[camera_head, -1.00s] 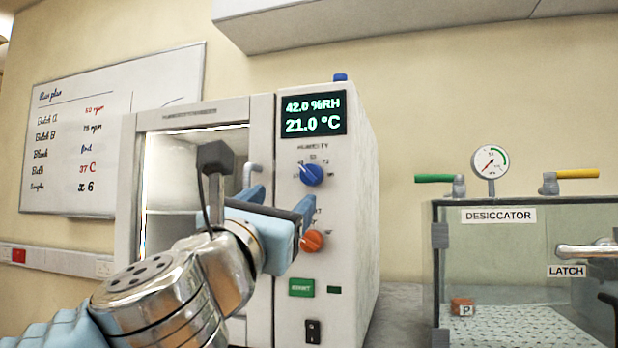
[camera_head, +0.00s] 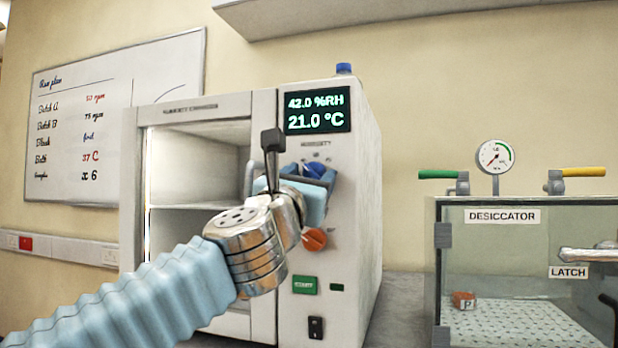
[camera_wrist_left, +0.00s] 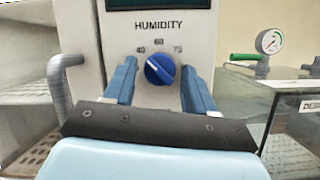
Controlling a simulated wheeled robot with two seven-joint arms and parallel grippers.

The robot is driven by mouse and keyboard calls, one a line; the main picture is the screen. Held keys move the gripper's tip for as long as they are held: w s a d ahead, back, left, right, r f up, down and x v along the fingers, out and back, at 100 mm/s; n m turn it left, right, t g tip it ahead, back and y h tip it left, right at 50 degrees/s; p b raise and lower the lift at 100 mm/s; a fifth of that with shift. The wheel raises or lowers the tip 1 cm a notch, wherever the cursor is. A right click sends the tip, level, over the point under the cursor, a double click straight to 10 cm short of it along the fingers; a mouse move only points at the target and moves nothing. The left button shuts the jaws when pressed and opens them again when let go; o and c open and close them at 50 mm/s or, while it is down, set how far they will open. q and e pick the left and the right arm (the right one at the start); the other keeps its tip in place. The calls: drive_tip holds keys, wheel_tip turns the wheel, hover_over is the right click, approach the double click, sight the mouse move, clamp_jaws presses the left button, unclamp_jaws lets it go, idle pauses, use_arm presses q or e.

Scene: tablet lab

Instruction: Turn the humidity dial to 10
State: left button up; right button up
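The blue humidity dial (camera_wrist_left: 160,70) is on the front panel of the white humidity chamber (camera_head: 262,240), under the word HUMIDITY. In the left wrist view its white pointer line slants to the upper left; the marks 40, 60 and 75 show around it. My left gripper (camera_wrist_left: 158,85) is open, one blue finger on each side of the dial, with a gap to it on both sides. In the head view the gripper (camera_head: 310,176) partly covers the dial. The display (camera_head: 318,110) reads 42.0 %RH and 21.0 °C. My right gripper is not in view.
An orange dial (camera_head: 314,239) sits just below the gripper, with a green START button (camera_head: 304,285) and a black switch (camera_head: 315,327) lower down. The chamber's handle (camera_wrist_left: 62,85) is left of the gripper. A glass desiccator (camera_head: 530,245) stands to the right.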

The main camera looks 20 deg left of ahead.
use_arm(q)
drive_tip(key=c, duration=0.8)
drive_tip(key=shift+d+r+n+g+y+b, duration=0.1)
drive_tip(key=shift+n+g+y+b, duration=0.2)
drive_tip(key=shift+n+y+b, duration=1.15)
drive_tip(key=shift+d+f+n+g+y+p, duration=0.1)
drive_tip(key=shift+n+g+y+p, duration=0.3)
drive_tip(key=shift+n, duration=2.3)
drive_tip(key=shift+d+r+n+g+y+b, duration=0.15)
drive_tip(key=shift+n+y+b, duration=0.85)
drive_tip(key=shift+n, duration=1.05)
drive_tip(key=shift+n+y, duration=0.3)
drive_tip(key=shift+y, duration=0.05)
